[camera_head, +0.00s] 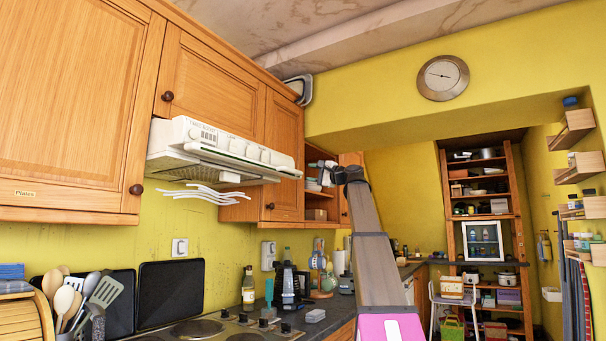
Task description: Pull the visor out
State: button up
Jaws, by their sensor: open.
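A white cooker hood (190,133) is fixed under the wooden wall cupboards at left centre. Its visor (235,160) is the long, slim strip along the lower front edge, and it looks close against the hood body. My arm rises from the bottom centre. My gripper (321,165) is at its top end, to the right of the hood's right end and apart from the visor. It is small in this view and open, with nothing seen between its fingers.
Wooden cupboard doors (210,78) surround the hood. An open shelf cupboard (318,205) stands behind my gripper. Below are the hob (198,328), a bottle (248,290) and a utensil pot (68,330). The space in front of the hood looks clear.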

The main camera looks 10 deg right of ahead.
jog(key=shift+v, duration=1.05)
